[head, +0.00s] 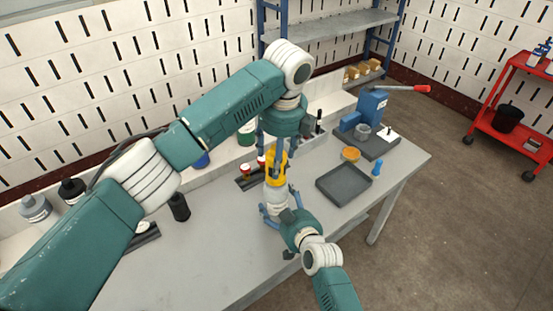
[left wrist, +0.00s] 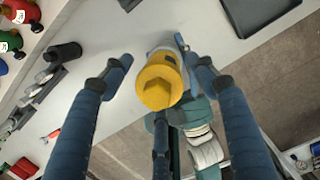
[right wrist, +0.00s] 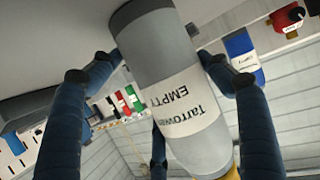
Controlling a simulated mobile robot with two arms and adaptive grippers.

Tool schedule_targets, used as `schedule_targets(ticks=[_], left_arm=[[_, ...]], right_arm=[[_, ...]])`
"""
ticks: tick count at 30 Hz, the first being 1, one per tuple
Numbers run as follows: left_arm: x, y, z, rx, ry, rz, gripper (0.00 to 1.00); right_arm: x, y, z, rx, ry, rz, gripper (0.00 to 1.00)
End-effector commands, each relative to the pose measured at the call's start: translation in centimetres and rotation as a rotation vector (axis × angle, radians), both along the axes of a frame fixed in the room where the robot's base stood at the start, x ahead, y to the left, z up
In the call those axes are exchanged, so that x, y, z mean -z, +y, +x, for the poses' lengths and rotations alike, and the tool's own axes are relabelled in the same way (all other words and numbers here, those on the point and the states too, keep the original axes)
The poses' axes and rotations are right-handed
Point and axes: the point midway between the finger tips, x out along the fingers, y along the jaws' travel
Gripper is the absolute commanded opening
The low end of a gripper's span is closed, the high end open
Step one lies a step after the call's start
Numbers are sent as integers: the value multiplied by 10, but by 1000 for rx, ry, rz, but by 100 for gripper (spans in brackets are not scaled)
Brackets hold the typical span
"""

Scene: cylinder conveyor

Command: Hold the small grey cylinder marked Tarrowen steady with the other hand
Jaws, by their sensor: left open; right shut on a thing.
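The small grey cylinder (head: 277,197) stands roughly upright over the workbench with a yellow cap (head: 279,165) on top. Its white label reads "Tarrowen EMPTY" in the right wrist view (right wrist: 190,105). My right gripper (head: 274,208) is shut around the cylinder's grey body from the front. My left gripper (head: 278,148) points down from above, open, with its fingers spread around the yellow cap. I cannot tell if the cylinder's base touches the bench.
A dark empty tray (head: 345,182) lies right of the cylinder. A black bottle (head: 179,207) stands left. The front of the bench (head: 215,260) is clear.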

Motion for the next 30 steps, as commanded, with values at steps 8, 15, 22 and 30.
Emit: schedule_targets(ticks=[8, 15, 22, 30], left_arm=[[-10, 1, 0, 92, 1, -1, 58], [-10, 1, 0, 440, 1, -6, 58], [-10, 0, -1, 529, 4, -6, 58], [-10, 1, 0, 587, 4, -6, 58]], right_arm=[[2, 0, 0, 1, 3, 1, 45], [1, -1, 0, 0, 3, 0, 45], [1, -1, 0, 0, 3, 0, 45], [1, -1, 0, 1, 3, -1, 45]])
